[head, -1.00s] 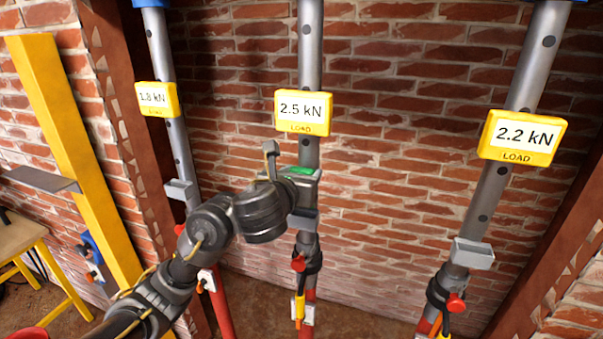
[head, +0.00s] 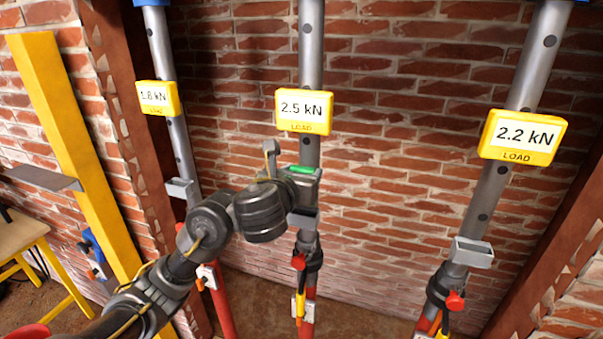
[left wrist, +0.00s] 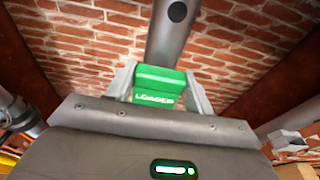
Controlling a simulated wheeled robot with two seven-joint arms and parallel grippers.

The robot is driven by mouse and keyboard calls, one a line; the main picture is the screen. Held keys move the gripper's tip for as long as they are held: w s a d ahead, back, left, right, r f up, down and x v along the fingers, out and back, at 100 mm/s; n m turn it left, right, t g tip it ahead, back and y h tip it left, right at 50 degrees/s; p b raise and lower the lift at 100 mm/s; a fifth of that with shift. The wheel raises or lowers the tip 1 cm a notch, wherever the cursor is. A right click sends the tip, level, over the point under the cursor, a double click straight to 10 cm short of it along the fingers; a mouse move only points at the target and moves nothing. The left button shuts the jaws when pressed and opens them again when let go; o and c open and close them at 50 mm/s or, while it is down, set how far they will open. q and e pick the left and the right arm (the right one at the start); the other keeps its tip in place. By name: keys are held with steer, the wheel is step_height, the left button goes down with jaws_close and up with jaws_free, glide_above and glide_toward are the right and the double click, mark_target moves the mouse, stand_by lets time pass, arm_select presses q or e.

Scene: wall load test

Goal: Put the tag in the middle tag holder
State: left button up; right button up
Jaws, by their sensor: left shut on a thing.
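The green tag (left wrist: 160,85), lettered "LOADED", is gripped between the fingers of my left gripper (left wrist: 163,86) in the left wrist view. In the head view a strip of the tag (head: 300,169) shows at my left gripper (head: 306,174), in front of the middle post (head: 311,60). The middle tag holder (head: 304,219), a small grey open-topped box on that post, sits just below the gripper. The tag is above the holder, and its lower part is hidden by the gripper. My right gripper is not in view.
Yellow load displays read 1.8 kN (head: 157,97), 2.5 kN (head: 303,111) and 2.2 kN (head: 521,137). Grey holders sit on the left post (head: 181,191) and right post (head: 472,252). A brick wall (head: 400,180) stands behind. Space between the middle and right posts is clear.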

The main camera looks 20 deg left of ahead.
arm_select(q)
steer(key=shift+f, duration=0.15)
steer(key=shift+f+b, duration=0.6)
steer(key=shift+b, duration=0.05)
steer(key=shift+f, duration=0.2)
steer(key=shift+f+b, duration=0.55)
steer(key=shift+b, duration=0.1)
steer(key=shift+f, duration=0.25)
stand_by(0.4)
steer(key=shift+f+b, duration=0.55)
steer(key=shift+b, duration=0.1)
